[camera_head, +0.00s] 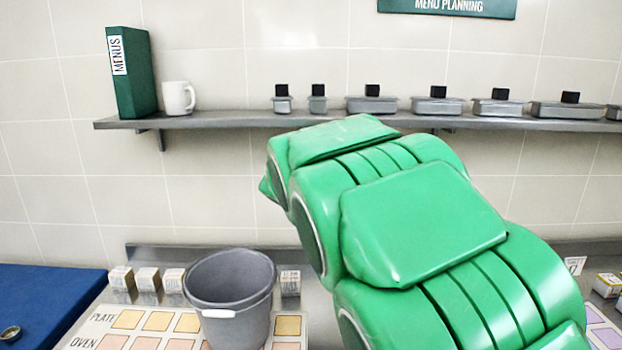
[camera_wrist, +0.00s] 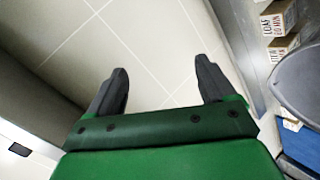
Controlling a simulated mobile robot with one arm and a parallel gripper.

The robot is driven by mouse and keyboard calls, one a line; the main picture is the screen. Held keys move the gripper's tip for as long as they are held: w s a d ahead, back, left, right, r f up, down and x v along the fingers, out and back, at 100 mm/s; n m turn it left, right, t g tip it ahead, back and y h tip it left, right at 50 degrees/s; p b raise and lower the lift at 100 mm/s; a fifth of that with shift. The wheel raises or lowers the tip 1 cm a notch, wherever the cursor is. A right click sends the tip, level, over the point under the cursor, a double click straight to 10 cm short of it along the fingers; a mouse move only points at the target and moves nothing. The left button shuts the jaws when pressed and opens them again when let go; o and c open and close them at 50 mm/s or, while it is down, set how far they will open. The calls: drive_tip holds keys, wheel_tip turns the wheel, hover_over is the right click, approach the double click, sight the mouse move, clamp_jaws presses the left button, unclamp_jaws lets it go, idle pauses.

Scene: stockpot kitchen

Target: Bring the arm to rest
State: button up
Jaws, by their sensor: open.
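My arm, in green casing, fills the centre and lower right of the head view and hides part of the counter and wall. My gripper (camera_wrist: 158,88) shows in the wrist view with its two dark fingers spread wide apart. Nothing is between the fingers; behind them is only the pale tiled surface. The fingertips are not visible in the head view.
A grey bucket (camera_head: 230,290) stands on the counter left of my arm; its rim (camera_wrist: 292,85) shows at the wrist view's right. Small labelled blocks (camera_head: 147,279) stand behind it. A wall shelf (camera_head: 215,119) holds a green binder (camera_head: 132,75), a white mug (camera_head: 178,98) and several lidded pans (camera_head: 372,104).

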drive_tip(key=w+d+r+m+h, duration=0.1)
drive_tip(key=w+d+r+m, duration=0.1)
drive_tip(key=d+r+m, duration=0.55)
drive_tip(key=s+d+f+g+h, duration=0.1)
drive_tip(key=s+d+f+g, duration=0.15)
drive_tip(key=s+d, duration=0.45)
drive_tip(key=s+d+f+m+g+y, duration=0.1)
drive_tip(key=s+f+g, duration=0.2)
drive_tip(key=s, duration=1.3)
drive_tip(key=s+f+m+g+y, duration=0.1)
drive_tip(key=s+f+g, duration=0.3)
drive_tip(key=s+f, duration=0.5)
drive_tip(key=s+d+f+m+g, duration=0.1)
drive_tip(key=s+f+g, duration=0.3)
drive_tip(key=s, duration=1.8)
wheel_tip(320, 180, down, 2)
drive_tip(key=shift+s+d+f+m+y, duration=0.25)
drive_tip(key=shift+s+d+m+y, duration=0.15)
drive_tip(key=shift+m, duration=0.45)
